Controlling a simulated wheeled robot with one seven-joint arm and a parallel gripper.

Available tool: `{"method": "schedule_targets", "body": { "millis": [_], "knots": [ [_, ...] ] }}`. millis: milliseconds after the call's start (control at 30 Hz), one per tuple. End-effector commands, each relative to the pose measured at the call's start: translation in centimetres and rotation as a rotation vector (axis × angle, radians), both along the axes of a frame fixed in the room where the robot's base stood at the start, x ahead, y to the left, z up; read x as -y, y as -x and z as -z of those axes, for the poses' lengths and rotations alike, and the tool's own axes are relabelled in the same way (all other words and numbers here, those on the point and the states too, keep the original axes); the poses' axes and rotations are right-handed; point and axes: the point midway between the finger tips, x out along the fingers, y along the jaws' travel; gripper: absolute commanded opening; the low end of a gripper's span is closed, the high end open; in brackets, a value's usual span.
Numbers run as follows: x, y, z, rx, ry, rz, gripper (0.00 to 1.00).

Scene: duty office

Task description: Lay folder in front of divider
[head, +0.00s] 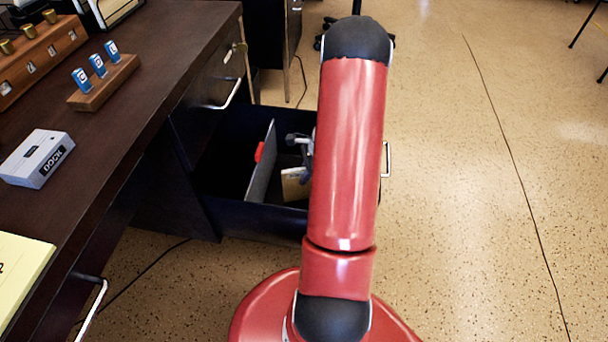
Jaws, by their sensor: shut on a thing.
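The divider (261,172) is a thin grey panel standing upright in the open drawer, with a red tab (259,152) on its left face. My gripper (305,168) is over the drawer, to the right of the divider, and mostly hidden behind my red arm. It is shut on a tan folder (293,187), of which only a small part shows beside my arm. The folder is low inside the drawer, right of the divider and apart from it in the picture. I cannot tell whether it touches the drawer floor.
The open dark drawer (222,190) juts from the desk, and its right part is behind my arm. The dark desk (125,120) holds a wooden rack with blue-tagged items (103,83), a white DOCK box (37,158) and a yellow pad (20,270).

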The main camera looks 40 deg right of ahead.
Motion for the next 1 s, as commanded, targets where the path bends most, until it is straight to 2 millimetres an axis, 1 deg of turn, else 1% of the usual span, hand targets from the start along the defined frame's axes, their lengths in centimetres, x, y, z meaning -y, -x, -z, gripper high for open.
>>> {"method": "schedule_targets", "body": {
  "millis": [133,267,300,433,667,767,867,1000],
  "knots": [
    [0.0,0.0,-0.1,0.000,0.000,-0.001,0.00],
    [0.0,0.0,0.4,0.000,0.000,-0.001,0.00],
    [0.0,0.0,0.3,0.000,0.000,-0.001,0.18],
    [0.0,0.0,0.2,0.000,0.000,-0.001,0.34],
    [0.0,0.0,0.2,0.000,0.000,-0.001,0.34],
    [0.0,0.0,-0.2,0.000,0.000,-0.001,0.34],
    [0.4,0.1,-1.1,0.001,0.001,-0.001,0.34],
    [1.3,0.5,-3.7,0.003,0.005,-0.001,0.34]
  ]
}}
